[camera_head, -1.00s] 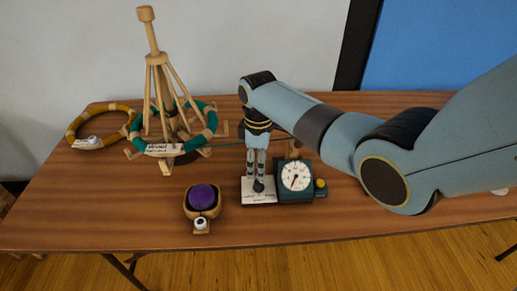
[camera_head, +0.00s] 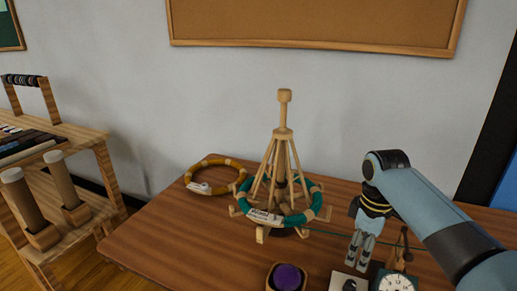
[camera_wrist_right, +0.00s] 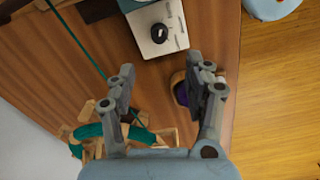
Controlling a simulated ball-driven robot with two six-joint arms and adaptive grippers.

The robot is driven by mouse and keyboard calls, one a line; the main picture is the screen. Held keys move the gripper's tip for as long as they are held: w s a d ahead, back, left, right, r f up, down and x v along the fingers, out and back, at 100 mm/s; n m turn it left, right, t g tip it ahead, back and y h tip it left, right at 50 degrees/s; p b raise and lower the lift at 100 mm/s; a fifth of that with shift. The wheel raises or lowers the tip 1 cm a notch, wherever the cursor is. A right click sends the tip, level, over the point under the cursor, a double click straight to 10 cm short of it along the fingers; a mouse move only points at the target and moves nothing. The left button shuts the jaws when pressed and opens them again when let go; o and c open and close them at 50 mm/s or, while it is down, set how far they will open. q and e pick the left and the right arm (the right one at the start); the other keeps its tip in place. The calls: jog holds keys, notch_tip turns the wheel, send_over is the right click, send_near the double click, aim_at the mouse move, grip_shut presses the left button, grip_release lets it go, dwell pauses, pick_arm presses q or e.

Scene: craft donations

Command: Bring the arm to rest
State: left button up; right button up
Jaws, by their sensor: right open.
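The white box (camera_wrist_right: 160,28) shows beyond the fingertips there. My left gripper is not in view.
The wooden table (camera_head: 165,225) holds a wooden swift (camera_head: 283,160) with a teal skein (camera_head: 317,200), a tan ring skein (camera_head: 212,162), a purple ball in a holder (camera_head: 287,278) and a dial device (camera_head: 395,282). A wooden shelf (camera_head: 75,140) stands left.

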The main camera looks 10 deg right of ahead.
jog(key=s+a+m+t, duration=0.15)
jog(key=s+m, duration=0.25)
jog(key=s, duration=0.9)
jog(key=s+a+r+m+t, duration=0.2)
jog(key=s+r+m, duration=0.2)
jog(key=s+r, duration=0.75)
notch_tip(320, 180, down, 33)
jog(key=s+d+g+h+b, duration=0.1)
jog(key=s+d+b, duration=0.2)
jog(key=b, duration=0.4)
pick_arm(q)
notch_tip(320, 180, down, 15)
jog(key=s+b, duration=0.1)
jog(key=b, duration=0.6)
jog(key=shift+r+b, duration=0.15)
jog(key=shift+b, duration=0.15)
pick_arm(e)
jog(key=s+f+g, duration=0.1)
jog(key=s+f, duration=0.8)
jog(key=f, duration=0.4)
jog(key=s+f, duration=1)
jog(key=f, duration=0.2)
jog(key=shift+d+f+g, duration=0.35)
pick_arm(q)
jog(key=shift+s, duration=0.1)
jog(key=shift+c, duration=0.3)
pick_arm(e)
jog(key=shift+c, duration=0.3)
